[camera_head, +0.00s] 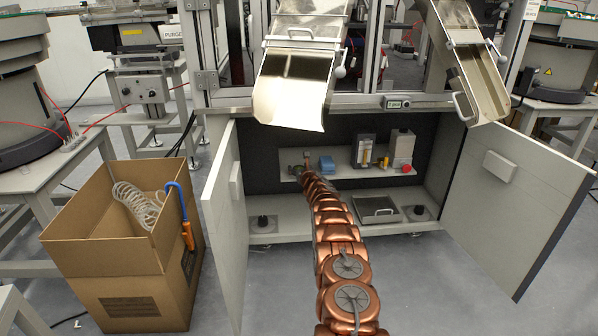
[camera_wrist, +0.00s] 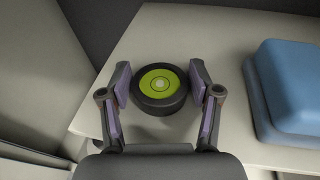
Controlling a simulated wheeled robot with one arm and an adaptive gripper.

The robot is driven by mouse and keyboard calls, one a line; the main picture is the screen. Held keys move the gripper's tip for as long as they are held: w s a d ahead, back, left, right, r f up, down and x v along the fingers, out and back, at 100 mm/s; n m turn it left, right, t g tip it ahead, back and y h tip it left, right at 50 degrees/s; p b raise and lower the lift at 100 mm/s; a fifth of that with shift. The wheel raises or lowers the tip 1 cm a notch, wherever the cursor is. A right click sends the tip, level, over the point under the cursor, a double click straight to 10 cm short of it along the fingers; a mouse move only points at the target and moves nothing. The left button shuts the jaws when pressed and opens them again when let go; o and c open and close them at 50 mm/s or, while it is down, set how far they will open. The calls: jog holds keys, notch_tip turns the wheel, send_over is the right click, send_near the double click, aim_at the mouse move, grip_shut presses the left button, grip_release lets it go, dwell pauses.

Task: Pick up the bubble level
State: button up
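The bubble level (camera_wrist: 159,83) is a round black puck with a yellow-green top and a pale ring at its centre. It sits flat on a light shelf (camera_wrist: 212,30) in the wrist view. My gripper (camera_wrist: 160,86) is open, with one finger on each side of the level and a narrow gap at each side. In the head view my gripper (camera_head: 307,158) is at the left part of the shelf inside the open cabinet. I cannot make out the level there.
A blue case (camera_wrist: 295,85) lies close to the right of my gripper; it also shows in the head view (camera_head: 327,164). Further right on the shelf stand small devices and a grey box (camera_head: 402,148). The cabinet's left door (camera_head: 226,215) and right door (camera_head: 515,205) stand open.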

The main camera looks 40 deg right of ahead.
jog(key=c, duration=0.8)
jog(key=shift+o, duration=0.2)
